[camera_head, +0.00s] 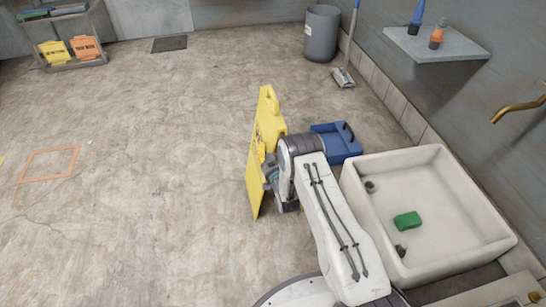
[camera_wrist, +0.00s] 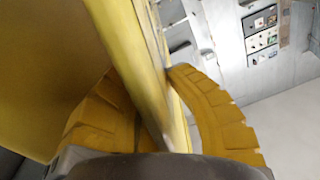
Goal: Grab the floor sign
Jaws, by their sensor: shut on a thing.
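The yellow floor sign (camera_head: 269,110) stands upright in the middle of the head view, with dark print on its left face. It also fills the left and centre of the wrist view (camera_wrist: 45,75). My gripper (camera_head: 268,172) is at the sign's right side in the head view, partly hidden by the sign and my arm. In the wrist view, the yellow-brown fingers of my gripper (camera_wrist: 150,120) lie on both sides of the sign's edge, shut on it. I cannot tell whether the sign's foot touches the floor.
A blue caddy (camera_head: 338,142) sits on the floor just right of the sign. A white sink (camera_head: 445,165) with a green sponge (camera_head: 408,221) is right of my arm. A grey bin (camera_head: 321,34) and rack (camera_head: 75,61) stand at the back. Floor at left is open.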

